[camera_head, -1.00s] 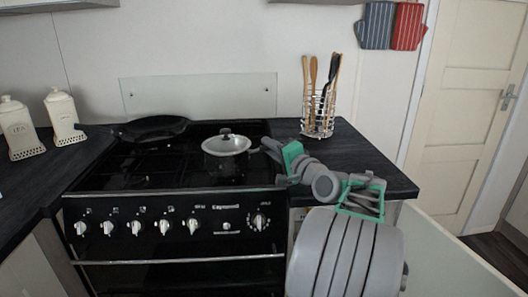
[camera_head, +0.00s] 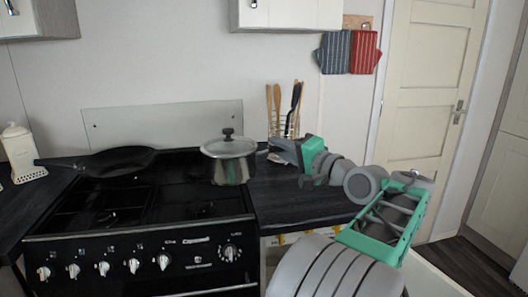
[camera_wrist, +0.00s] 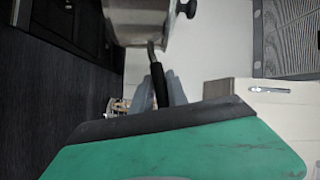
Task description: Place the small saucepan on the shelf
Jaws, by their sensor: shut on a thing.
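The small saucepan (camera_head: 231,168) is silver with a lid and a black knob. In the head view it is above the right rear of the stove, roughly upright. My gripper (camera_head: 275,150) is to its right, shut on the pan's handle. In the wrist view the dark handle (camera_wrist: 160,85) runs between the fingers of my gripper (camera_wrist: 165,92) to the pan body (camera_wrist: 140,22) at the top. No open shelf is clearly seen; a white wall cupboard (camera_head: 290,14) shows only its lower part.
A black frying pan (camera_head: 118,161) sits on the left rear of the stove (camera_head: 150,205). A utensil rack (camera_head: 284,128) stands behind my gripper on the dark worktop (camera_head: 300,197). Oven mitts (camera_head: 347,51) hang on the wall. A white canister (camera_head: 20,152) stands at left.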

